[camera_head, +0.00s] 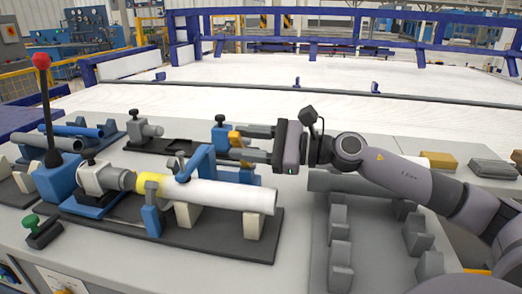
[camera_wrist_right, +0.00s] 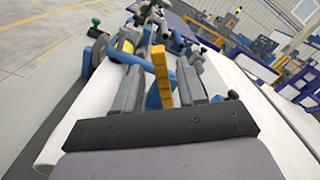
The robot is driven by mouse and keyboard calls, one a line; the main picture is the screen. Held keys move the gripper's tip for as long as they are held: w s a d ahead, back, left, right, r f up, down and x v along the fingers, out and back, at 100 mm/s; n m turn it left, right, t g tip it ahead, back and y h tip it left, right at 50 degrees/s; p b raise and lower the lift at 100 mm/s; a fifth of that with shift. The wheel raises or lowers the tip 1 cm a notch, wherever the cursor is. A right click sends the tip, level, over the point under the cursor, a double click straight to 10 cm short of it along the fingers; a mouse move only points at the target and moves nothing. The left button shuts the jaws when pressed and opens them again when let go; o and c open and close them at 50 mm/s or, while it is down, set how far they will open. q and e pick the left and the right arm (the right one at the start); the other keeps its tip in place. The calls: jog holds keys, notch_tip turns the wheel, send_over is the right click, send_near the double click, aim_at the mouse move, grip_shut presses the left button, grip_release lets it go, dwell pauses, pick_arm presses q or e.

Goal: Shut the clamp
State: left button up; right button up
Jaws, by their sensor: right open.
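The blue clamp (camera_head: 202,161) arches at the white pipe (camera_head: 235,197); whether it presses on the pipe I cannot tell. A yellow-orange handle (camera_head: 235,138) stands behind the pipe, near the blue clamp parts. My right gripper (camera_head: 241,144) reaches in from the right, its fingers open and pointing left around the handle. In the right wrist view the handle (camera_wrist_right: 162,80) stands between the two grey fingers, with gaps on both sides. The blue clamp bar (camera_wrist_right: 128,58) also shows there, beyond the fingers. My left gripper is not in view.
A dark base plate (camera_head: 262,243) carries the pipe on cream supports. A red-knobbed lever (camera_head: 44,95) rises at the left. Grey blocks (camera_head: 339,240) stand on a tray at the right, below my right arm. A blue-framed white table lies behind.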

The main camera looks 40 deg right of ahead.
jog(key=shift+b+v, duration=0.65)
jog(key=shift+v, duration=0.9)
jog(key=shift+s+a, duration=0.1)
